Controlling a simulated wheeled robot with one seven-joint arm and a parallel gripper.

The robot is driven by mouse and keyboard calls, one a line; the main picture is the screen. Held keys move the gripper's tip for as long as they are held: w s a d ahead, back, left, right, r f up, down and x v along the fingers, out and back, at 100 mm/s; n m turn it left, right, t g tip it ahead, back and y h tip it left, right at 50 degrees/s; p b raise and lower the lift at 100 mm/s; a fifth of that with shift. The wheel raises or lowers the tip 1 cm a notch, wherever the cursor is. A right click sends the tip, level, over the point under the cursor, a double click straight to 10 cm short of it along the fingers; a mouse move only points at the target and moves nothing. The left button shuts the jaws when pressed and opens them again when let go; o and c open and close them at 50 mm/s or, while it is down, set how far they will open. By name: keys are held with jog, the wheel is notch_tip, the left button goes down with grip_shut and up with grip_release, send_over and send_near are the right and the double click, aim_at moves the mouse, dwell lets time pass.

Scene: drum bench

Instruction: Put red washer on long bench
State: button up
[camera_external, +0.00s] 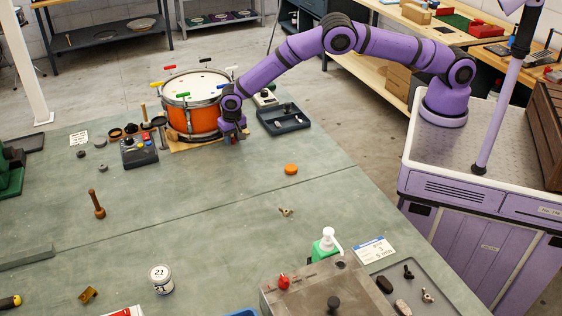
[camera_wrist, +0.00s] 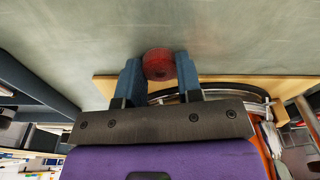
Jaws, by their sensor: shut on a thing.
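The red washer (camera_wrist: 159,64) is a round, dark red piece held between the two blue fingers of my gripper (camera_wrist: 158,70) in the wrist view. In the external view my gripper (camera_external: 232,138) points down just right of the orange drum, low over the long bench (camera_external: 200,225). The washer is mostly hidden there by the fingers. The bench is a wide grey-green surface, also filling the top of the wrist view (camera_wrist: 70,35). I cannot tell whether the washer touches the bench.
The orange drum (camera_external: 191,122) on its wooden board (camera_external: 190,147) stands close left of my gripper. A dark tray (camera_external: 284,120) lies to the right. An orange disc (camera_external: 291,169) and a wing nut (camera_external: 286,211) lie nearer. The bench's middle is largely clear.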

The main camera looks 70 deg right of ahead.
aim_at(235, 141)
jog(key=o, duration=0.7)
jog(key=shift+c, duration=0.2)
notch_tip(235, 141, up, 12)
jog(key=s, duration=0.1)
jog(key=s+d+r+n+y, duration=0.1)
jog(key=s+d+r, duration=0.2)
jog(key=d+r, duration=0.5)
jog(key=s+d+r, duration=0.3)
jog(key=r, duration=0.9)
jog(key=s+d+r+n+t, duration=0.2)
jog(key=s+d+r, duration=0.8)
jog(key=s+r, duration=0.2)
jog(key=s+d+r+n+t, duration=0.1)
jog(key=s+d+r, duration=0.25)
jog(key=s, duration=0.55)
jog(key=s+d+r+n, duration=0.15)
jog(key=s+d, duration=0.25)
jog(key=s, duration=0.5)
jog(key=s+d+f, duration=0.1)
jog(key=s+f, duration=0.1)
jog(key=s, duration=0.6)
jog(key=s+d+f+n+t, duration=0.1)
jog(key=s+d+f, duration=0.1)
jog(key=s, duration=0.6)
jog(key=shift+s+d, duration=0.2)
jog(key=shift+d, duration=0.1)
